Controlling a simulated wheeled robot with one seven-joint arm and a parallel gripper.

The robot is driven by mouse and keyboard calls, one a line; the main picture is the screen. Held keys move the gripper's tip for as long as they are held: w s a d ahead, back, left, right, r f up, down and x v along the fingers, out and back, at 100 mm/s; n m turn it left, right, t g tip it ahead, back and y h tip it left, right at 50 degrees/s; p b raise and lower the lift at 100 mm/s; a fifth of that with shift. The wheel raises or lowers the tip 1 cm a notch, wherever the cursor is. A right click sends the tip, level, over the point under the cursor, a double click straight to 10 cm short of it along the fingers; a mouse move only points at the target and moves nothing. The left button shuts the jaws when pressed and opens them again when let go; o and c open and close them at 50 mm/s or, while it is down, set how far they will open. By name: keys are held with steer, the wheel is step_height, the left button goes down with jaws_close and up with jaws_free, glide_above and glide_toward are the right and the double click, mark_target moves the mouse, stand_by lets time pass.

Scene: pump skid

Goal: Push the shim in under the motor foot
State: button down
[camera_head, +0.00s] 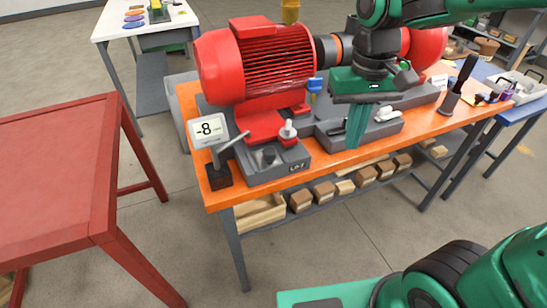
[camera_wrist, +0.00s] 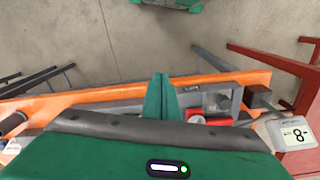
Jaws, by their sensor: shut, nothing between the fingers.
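The red motor (camera_head: 275,62) stands on a grey base at the left of the orange bench. Its near red foot (camera_head: 262,124) sits over a grey block (camera_head: 283,163) with a small label on its front. A pale bolt (camera_head: 288,131) stands at the foot. I cannot make out the shim for certain in either view. My gripper (camera_head: 355,144) points down at the bench's front edge, to the right of the foot and apart from it. Its green fingers are together and empty; they also show in the wrist view (camera_wrist: 160,77).
A grey tray (camera_head: 372,129) with pale items lies behind my fingers. A black upright tool (camera_head: 459,82) stands farther right. A red table (camera_head: 60,165) is at left, with open floor between.

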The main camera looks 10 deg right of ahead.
mark_target(268, 148)
steer(key=a+n, duration=0.3)
steer(key=a, duration=1.2)
steer(key=f, duration=0.3)
steer(key=w+f, duration=0.1)
steer(key=f, duration=0.2)
steer(key=w+f, duration=0.1)
steer(key=f, duration=0.2)
steer(key=shift+w+a, duration=0.15)
steer(key=shift+a, duration=0.1)
steer(key=shift+w+a, duration=0.2)
steer(key=shift+w, duration=0.5)
steer(key=shift+w+a, duration=0.2)
steer(key=shift+w, duration=0.55)
steer(key=shift+w+a, duration=0.25)
steer(key=shift+w, duration=0.5)
steer(key=shift+w+a, duration=0.2)
steer(key=shift+w, duration=0.55)
steer(key=shift+s, duration=0.15)
